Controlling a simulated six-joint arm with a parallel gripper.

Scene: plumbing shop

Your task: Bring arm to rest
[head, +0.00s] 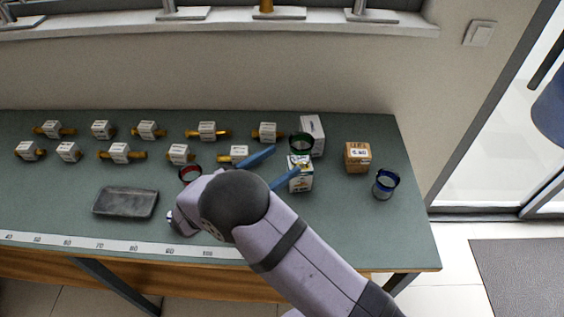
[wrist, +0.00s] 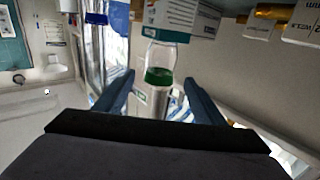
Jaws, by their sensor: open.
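My gripper (head: 287,160) is open, with its two blue fingers spread over the middle right of the table. It also shows in the wrist view (wrist: 158,82), where the picture is upside down. A clear jar with a green rim (head: 301,141) appears to stand on a small white box (head: 300,182). In the wrist view the jar (wrist: 160,58) shows between the fingers, with gaps on both sides. My arm hides part of the table's front.
The green table (head: 345,235) holds several labelled brass fittings (head: 120,152), a dark tray (head: 126,202), a red-rimmed jar (head: 190,173), a blue-rimmed jar (head: 385,185), a brown box (head: 357,157) and a tall white box (head: 313,132). The table's front right is clear.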

